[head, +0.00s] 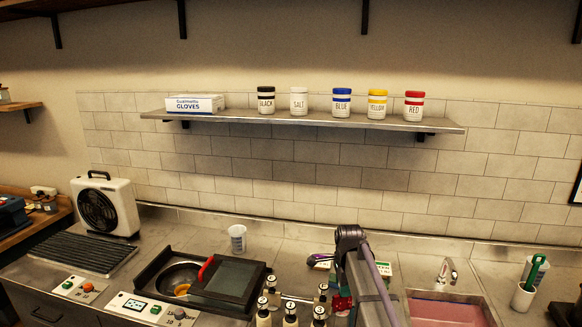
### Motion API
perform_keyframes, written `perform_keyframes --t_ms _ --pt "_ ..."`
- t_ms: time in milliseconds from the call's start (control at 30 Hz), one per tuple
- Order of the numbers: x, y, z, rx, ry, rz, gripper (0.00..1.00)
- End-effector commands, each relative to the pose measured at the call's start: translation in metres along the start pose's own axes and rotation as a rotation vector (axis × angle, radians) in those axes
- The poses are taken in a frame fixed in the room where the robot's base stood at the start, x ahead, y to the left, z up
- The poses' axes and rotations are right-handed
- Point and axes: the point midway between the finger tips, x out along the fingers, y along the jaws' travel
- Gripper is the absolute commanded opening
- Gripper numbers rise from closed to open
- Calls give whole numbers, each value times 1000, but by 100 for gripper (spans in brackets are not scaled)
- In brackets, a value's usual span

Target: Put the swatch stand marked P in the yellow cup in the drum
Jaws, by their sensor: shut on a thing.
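The drum (157,271) is a dark box on the counter with a round metal bowl open at its left. A dark lid panel (228,279) with a red handle (206,268) lies to the right of the bowl. A small yellow-orange thing (182,289) in the bowl looks like the yellow cup; its inside cannot be made out.
A clear beaker (237,238) stands behind the drum. A control box (150,308) sits in front. My arm partly covers a green-and-white box (383,270). A pink-filled sink (447,311) is at right, a fan (104,205) at left. A shelf (300,118) with jars hangs above.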

Motion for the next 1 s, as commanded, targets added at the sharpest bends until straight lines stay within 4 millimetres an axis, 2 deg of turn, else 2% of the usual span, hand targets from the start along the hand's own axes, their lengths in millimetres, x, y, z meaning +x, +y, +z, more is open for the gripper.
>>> perform_keyframes --t_ms 33,67,400,800,900,1000 --pt "-11 0 0 0 0 0 0" --pt "-12 0 0 0 0 0 0" --pt "-13 0 0 0 0 0 0" --pt "-66 0 0 0 0 0 0" --pt "-73 0 0 0 0 0 0" --pt "-71 0 0 0 0 0 0"
